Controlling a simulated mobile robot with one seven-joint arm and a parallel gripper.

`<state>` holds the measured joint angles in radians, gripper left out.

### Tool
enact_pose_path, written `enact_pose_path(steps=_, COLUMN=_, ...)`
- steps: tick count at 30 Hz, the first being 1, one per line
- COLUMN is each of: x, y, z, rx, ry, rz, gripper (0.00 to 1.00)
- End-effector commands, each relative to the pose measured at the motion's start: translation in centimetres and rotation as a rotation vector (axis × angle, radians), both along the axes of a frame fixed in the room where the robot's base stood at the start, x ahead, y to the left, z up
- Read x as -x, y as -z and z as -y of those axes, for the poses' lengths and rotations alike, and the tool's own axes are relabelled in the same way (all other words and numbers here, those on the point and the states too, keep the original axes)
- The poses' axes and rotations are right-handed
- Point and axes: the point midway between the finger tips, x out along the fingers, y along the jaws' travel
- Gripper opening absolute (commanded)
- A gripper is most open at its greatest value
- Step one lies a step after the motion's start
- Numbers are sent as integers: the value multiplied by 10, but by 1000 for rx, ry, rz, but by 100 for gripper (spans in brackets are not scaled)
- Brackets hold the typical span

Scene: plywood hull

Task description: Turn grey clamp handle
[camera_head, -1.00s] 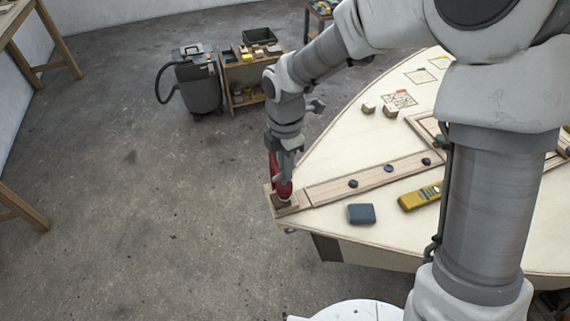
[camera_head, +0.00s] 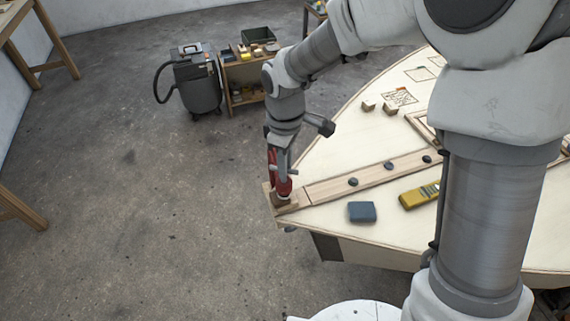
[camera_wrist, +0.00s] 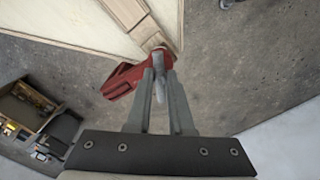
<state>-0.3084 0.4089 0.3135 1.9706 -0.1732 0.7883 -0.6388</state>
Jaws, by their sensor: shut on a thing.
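A red clamp (camera_head: 272,170) stands at the near left tip of the plywood hull, over a small wooden block (camera_head: 283,201). In the wrist view the red clamp body (camera_wrist: 124,80) lies beyond and left of the fingers. A grey handle (camera_wrist: 160,86) shows between my fingertips. My gripper (camera_head: 283,172) is above the hull's tip, with its fingers at the clamp. In the wrist view my gripper (camera_wrist: 161,75) is shut on the grey handle. The clamp's lower part is partly hidden by the fingers.
A wooden strip (camera_head: 340,185) with several dark knobs runs along the hull (camera_head: 330,150). A blue block (camera_head: 362,212) and a yellow tool (camera_head: 419,196) lie near it. A vacuum (camera_head: 197,80) and a small shelf (camera_head: 243,85) stand behind on open floor.

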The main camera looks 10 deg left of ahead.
Motion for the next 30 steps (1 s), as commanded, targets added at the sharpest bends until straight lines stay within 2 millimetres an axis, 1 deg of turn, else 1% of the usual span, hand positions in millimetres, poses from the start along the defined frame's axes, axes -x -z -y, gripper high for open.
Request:
enact_pose_path(steps=21, x=1, y=-1, z=-1, rx=-2, ry=676, rz=3, gripper=0)
enact_pose_path(steps=30, x=2, y=-1, z=-1, rx=-2, ry=907, rz=3, gripper=0)
